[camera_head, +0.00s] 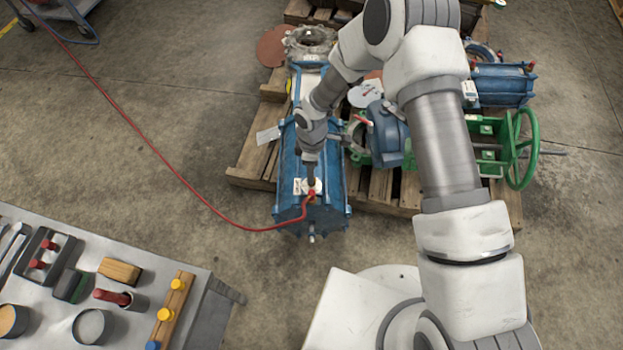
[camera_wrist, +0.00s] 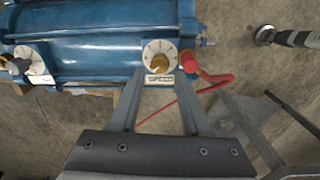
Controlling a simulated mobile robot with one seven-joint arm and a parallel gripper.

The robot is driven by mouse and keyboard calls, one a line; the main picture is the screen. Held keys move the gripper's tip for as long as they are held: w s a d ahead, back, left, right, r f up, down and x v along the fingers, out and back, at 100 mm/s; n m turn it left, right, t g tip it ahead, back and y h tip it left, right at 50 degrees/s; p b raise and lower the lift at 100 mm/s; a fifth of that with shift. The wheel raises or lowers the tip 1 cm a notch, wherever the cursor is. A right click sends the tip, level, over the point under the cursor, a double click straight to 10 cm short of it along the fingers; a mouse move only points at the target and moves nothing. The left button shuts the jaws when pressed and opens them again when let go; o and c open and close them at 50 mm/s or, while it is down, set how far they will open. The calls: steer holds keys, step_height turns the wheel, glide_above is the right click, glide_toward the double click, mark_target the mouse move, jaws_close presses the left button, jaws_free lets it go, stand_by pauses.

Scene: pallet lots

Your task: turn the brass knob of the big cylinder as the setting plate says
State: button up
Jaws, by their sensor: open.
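The big blue cylinder (camera_head: 328,214) lies on the pallet, its near end at the pallet's front edge; it fills the upper wrist view (camera_wrist: 100,58). Near that end is a white dial with the brass knob (camera_wrist: 160,62), above a label reading SPEED (camera_wrist: 159,79). My gripper (camera_head: 311,184) points down over this dial. In the wrist view my gripper (camera_wrist: 161,72) is open, one finger on each side of the knob; I cannot tell whether the fingers touch it. The knob's setting is too small to read. No setting plate is clearly readable; a white tag (camera_head: 268,135) sits left of the cylinder.
A red hose (camera_head: 215,210) joins a red fitting (camera_wrist: 190,63) close beside the dial. A second dial (camera_wrist: 38,66) sits further along the cylinder. A green handwheel (camera_head: 521,148) and smaller blue cylinder (camera_head: 503,85) are right. A grey bench (camera_head: 200,290) holds tools at lower left.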

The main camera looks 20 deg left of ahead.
step_height(320, 180, down, 4)
steer(key=shift+s+f+b, duration=0.1)
steer(key=shift+b, duration=0.35)
jaws_close()
